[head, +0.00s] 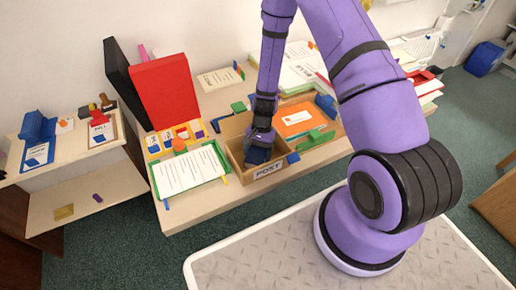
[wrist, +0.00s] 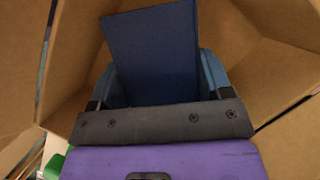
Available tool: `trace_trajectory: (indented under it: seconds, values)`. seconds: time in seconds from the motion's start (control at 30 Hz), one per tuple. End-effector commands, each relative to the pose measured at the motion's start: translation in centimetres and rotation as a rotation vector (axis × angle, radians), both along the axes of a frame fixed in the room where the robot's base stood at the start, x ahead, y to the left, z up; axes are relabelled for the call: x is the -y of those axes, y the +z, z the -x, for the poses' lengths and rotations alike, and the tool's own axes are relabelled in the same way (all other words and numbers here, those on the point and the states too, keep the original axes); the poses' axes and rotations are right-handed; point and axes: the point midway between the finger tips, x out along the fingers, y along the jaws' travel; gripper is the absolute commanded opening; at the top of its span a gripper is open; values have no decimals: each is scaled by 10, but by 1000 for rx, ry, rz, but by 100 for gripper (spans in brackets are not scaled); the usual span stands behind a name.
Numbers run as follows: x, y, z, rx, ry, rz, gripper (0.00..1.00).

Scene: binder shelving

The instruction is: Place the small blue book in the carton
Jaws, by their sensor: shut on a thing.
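The small blue book (wrist: 152,50) is between the two fingers of my gripper (wrist: 158,88) in the wrist view. In the head view the book (head: 257,156) shows as a dark blue patch below my gripper (head: 259,142). The carton (head: 278,167) is an open cardboard box marked POST on the desk. My gripper points down into the carton and is shut on the book. The carton's brown walls (wrist: 265,75) surround the book in the wrist view. Whether the book touches the carton's floor is hidden.
Left of the carton lies a green-edged tray with a paper (head: 185,172). Right of it is an orange folder (head: 296,120). Red (head: 165,90) and black (head: 119,75) binders stand at the back left. A lower side shelf (head: 85,205) is mostly bare.

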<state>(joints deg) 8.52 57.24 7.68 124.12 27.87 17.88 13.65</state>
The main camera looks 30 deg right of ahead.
Motion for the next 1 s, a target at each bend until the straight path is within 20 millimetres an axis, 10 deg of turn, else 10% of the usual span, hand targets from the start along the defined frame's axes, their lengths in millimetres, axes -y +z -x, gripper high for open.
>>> trace_trajectory:
  seconds: [1.0]
  values:
    - [0, -11, 0, -1, 0, -1, 43]
